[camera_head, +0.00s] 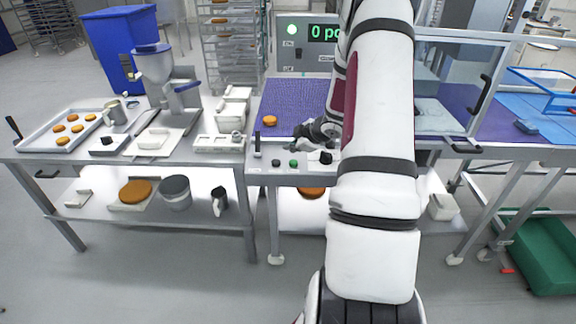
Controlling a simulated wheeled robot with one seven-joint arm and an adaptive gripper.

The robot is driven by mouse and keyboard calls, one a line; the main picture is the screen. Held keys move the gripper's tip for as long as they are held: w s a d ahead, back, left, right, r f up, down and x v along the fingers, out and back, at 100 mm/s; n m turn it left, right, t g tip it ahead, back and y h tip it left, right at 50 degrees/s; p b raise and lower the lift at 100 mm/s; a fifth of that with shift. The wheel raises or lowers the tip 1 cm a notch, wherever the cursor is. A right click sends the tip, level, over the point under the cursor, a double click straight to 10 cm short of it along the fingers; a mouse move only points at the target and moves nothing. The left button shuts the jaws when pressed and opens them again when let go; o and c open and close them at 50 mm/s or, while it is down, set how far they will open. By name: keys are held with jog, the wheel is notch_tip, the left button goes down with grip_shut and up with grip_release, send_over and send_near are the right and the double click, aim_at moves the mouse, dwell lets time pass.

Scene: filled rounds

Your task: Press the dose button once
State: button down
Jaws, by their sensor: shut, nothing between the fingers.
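A steel control panel (263,177) on the front edge of the middle table carries a green button (293,163), a black button (276,163) to its left and a larger black knob (326,158) to its right. I cannot read any label that marks the dose button. My gripper (298,146) is shut and empty, just above and behind the panel near the green button; contact is not visible. My arm hides the panel's right part. A display (323,33) behind shows a green "0" with partly hidden text and a lit green lamp (292,30).
A purple belt (290,98) behind the panel bears an orange round (269,120). A black lever (257,143) stands at the panel's left end. The left table (60,156) holds a tray (45,146) of rounds and a filling machine (155,70). A clear guard (455,80) stands right.

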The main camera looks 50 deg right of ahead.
aim_at(292, 163)
jog(key=shift+f+b, duration=0.45)
jog(key=shift+f, duration=0.8)
jog(key=shift+f, duration=0.1)
dwell(0.5)
jog(key=shift+f, duration=0.3)
jog(key=shift+f, duration=0.6)
dwell(0.8)
jog(key=shift+s+r, duration=0.1)
jog(key=shift+r, duration=0.1)
jog(key=shift+r+p, duration=0.8)
jog(key=shift+r, duration=0.05)
notch_tip(292, 163, up, 5)
jog(key=p, duration=0.4)
jog(key=shift+f, duration=0.1)
dwell(0.3)
